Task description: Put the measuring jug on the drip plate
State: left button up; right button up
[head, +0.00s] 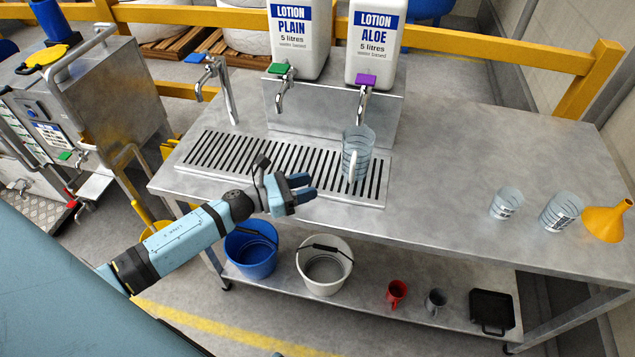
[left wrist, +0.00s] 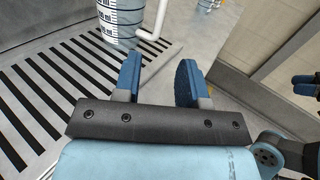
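The measuring jug (head: 357,150) is clear with dark graduation marks and a pale handle. It stands upright on the slotted drip plate (head: 222,158), toward the plate's right end, below the aloe lotion tap. The jug also shows in the left wrist view (left wrist: 120,20), cut off at the top, with its handle to the right. My left gripper (head: 307,188) is in front of the jug and apart from it. Its blue fingers (left wrist: 165,82) are open with nothing between them.
Two clear beakers (head: 506,203) (head: 562,212) and an orange funnel (head: 606,220) stand at the table's right. The plain lotion (head: 300,38) and aloe lotion (head: 374,45) containers stand behind the plate. Blue (head: 236,253) and white (head: 325,285) buckets sit on the lower shelf.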

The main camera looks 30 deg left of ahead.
pick_arm(q)
jog(key=s+d+f+m+g+y, duration=0.1)
jog(key=s+d+f+m+y, duration=0.3)
jog(key=s+m, duration=0.5)
jog(key=s+d+f+m+g+y, duration=0.2)
jog(key=s+m, duration=0.8)
jog(key=m, duration=1.2)
jog(key=d+f+y, duration=0.2)
jog(key=d+f, duration=0.2)
jog(key=f, duration=0.1)
jog(key=shift+s+d+f, duration=0.15)
jog(key=shift+s+d, duration=0.1)
jog(key=shift+d, duration=0.05)
notch_tip(320, 180, up, 10)
jog(key=p, duration=1.1)
jog(key=shift+s+a+y+p, duration=0.15)
jog(key=shift+a+y+p, duration=0.15)
jog(key=shift+a+p, duration=0.05)
jog(key=shift+r, duration=0.35)
